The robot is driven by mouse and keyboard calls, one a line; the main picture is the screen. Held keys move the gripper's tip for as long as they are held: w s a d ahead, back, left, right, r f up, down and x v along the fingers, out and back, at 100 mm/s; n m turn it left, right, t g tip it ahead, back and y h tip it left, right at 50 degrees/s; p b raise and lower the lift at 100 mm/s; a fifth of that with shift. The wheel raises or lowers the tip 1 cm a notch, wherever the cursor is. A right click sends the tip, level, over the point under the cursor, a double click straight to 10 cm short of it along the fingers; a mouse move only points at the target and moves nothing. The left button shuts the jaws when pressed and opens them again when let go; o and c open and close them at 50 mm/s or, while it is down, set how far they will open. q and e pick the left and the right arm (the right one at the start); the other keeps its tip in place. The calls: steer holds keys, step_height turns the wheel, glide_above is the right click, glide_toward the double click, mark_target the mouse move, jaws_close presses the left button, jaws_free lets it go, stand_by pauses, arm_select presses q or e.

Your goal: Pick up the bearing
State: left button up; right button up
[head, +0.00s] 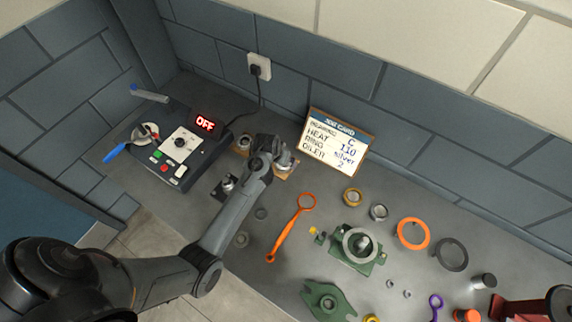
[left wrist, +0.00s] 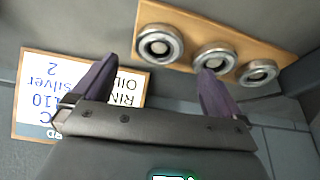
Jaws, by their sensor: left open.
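Three silver ring-shaped bearings sit in a row on a wooden board (left wrist: 185,53): one at the left (left wrist: 157,44), one in the middle (left wrist: 214,62) and one at the right (left wrist: 259,72) in the left wrist view. No letters on the board are readable. My left gripper (left wrist: 158,66) is open and empty in front of the board. One finger overlaps the lower edge of the middle bearing; I cannot tell if it touches. In the head view my left gripper (head: 277,153) hides much of the board; bearings show at either side of it. My right gripper is out of view.
A job card (head: 337,141) reading bearing C, heat 110, ring silver, oiler 2 stands behind the gripper. A heater box (head: 180,142) showing OFF is at left. An orange wrench (head: 290,229), green casing parts (head: 357,250) and several rings lie to the right.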

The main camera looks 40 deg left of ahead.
arm_select(q)
steer(key=shift+x, duration=3)
steer(key=shift+d, duration=0.15)
steer(key=c, duration=1.2)
steer(key=shift+r, duration=0.1)
steer(key=shift+c, duration=0.2)
